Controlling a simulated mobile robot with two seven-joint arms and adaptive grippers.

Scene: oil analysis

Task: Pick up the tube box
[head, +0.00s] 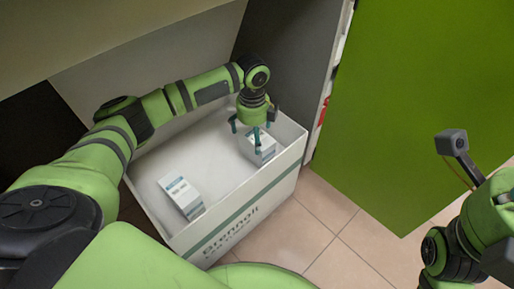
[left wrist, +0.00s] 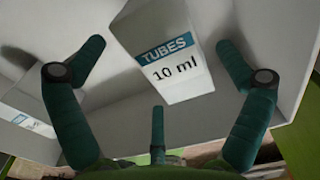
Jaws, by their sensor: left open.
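The tube box (head: 263,147) is a small white carton with a teal band, at the right end inside the large white bin. In the left wrist view the tube box (left wrist: 165,55) shows its "TUBES 10 ml" label. My left gripper (head: 254,136) points down over this box. Its green fingers (left wrist: 160,62) are spread open around the box in the picture, with gaps on both sides; I cannot tell how far above it they are. My right arm shows at the lower right, but its gripper is out of view.
A second white carton (head: 181,198) lies towards the left of the bin, and its label (left wrist: 27,120) shows at the left wrist view's edge. The bin's walls (head: 250,212) surround both cartons. A green panel (head: 420,100) stands at the right above a tiled floor (head: 320,225).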

